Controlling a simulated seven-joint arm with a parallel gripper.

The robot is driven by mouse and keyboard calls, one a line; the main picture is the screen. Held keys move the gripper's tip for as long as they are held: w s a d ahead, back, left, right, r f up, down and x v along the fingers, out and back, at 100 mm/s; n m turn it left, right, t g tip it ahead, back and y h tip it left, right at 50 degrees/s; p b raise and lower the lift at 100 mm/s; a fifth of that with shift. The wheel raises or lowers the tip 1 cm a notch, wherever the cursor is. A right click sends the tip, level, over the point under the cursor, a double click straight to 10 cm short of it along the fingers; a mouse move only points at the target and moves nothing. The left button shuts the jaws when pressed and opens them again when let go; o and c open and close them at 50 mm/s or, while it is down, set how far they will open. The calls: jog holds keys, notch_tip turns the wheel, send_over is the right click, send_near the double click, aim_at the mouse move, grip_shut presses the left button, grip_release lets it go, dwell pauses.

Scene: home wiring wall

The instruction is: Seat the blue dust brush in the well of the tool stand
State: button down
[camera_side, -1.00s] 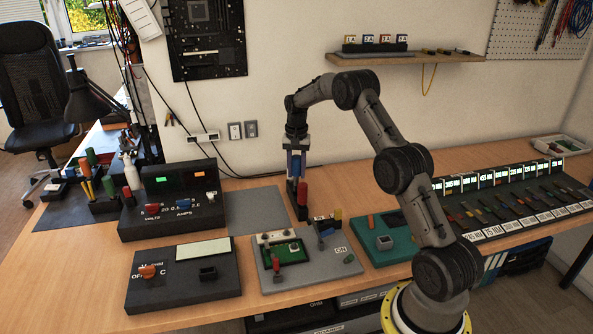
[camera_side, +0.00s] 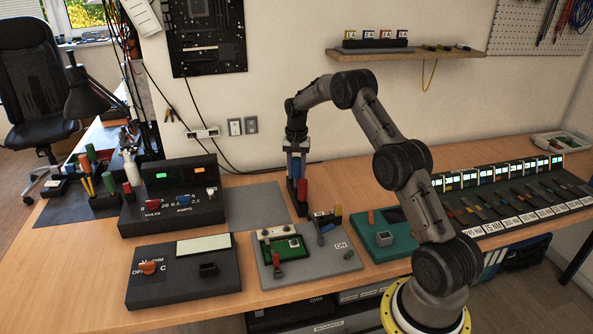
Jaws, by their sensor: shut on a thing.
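My gripper (camera_side: 297,172) points straight down at the back middle of the bench, shut on the blue dust brush (camera_side: 296,163). Only a narrow blue strip of the brush shows between the fingers. The brush looks upright, and its lower end is hidden. The tool stand (camera_side: 299,209) appears as a small dark block directly below the gripper. A red-handled tool (camera_side: 303,188) stands upright at it, close to the fingertips. I cannot tell whether the brush is inside the well or just above it.
A grey board (camera_side: 345,262) with a green circuit and small parts lies in front of the stand. A dark instrument box (camera_side: 140,212) is to the left, a teal unit (camera_side: 398,246) to the right. A bare grey mat (camera_side: 258,205) lies left of the stand.

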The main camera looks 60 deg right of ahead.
jog(key=shift+f, duration=1.7)
jog(key=shift+c, duration=2.3)
grip_release()
notch_tip(320, 180, up, 14)
jog(key=shift+f, duration=0.1)
